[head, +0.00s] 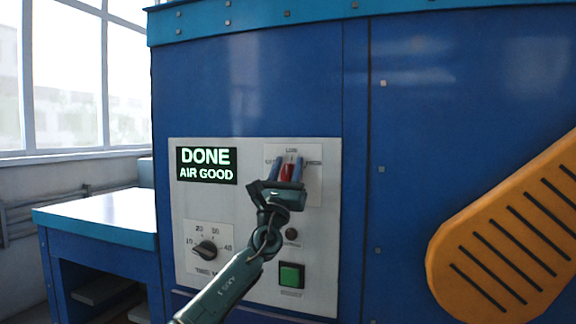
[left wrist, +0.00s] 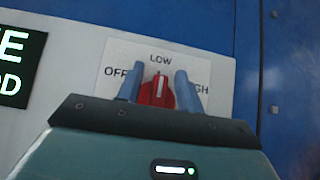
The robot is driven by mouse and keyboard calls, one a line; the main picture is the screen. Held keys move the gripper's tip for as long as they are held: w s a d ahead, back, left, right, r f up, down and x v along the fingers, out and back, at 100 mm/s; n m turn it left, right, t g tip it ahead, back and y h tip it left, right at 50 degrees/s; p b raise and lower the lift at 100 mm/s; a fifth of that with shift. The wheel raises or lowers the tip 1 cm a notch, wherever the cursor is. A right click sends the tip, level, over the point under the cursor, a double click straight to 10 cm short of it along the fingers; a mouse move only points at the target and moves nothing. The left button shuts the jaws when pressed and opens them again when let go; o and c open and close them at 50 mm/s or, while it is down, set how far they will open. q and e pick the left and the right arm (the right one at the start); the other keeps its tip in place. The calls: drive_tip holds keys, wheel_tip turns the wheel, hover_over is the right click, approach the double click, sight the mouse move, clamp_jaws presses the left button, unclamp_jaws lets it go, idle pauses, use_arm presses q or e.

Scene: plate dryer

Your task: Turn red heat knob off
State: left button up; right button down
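The red heat knob (head: 287,172) is on the upper right of the white control panel (head: 320,230). In the left wrist view the red knob (left wrist: 157,92) has a white pointer line aimed up at the LOW mark, with OFF at its left and HIGH, partly hidden, at its right. My left gripper (head: 287,168) is at the knob, with its two blue fingers on either side of it; it also shows in the left wrist view (left wrist: 158,88). The fingers are apart, with small gaps to the knob visible. My right gripper is not in view.
A display (head: 206,166) reads DONE, AIR GOOD. A black timer knob (head: 205,250) and a green button (head: 291,275) are lower on the panel. A blue-sided table (head: 105,212) stands left, and an orange slotted part (head: 510,235) is at right.

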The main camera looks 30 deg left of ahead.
use_arm(q)
drive_tip(key=shift+w+r, duration=0.15)
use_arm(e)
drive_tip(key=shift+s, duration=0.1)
use_arm(q)
clamp_jaws()
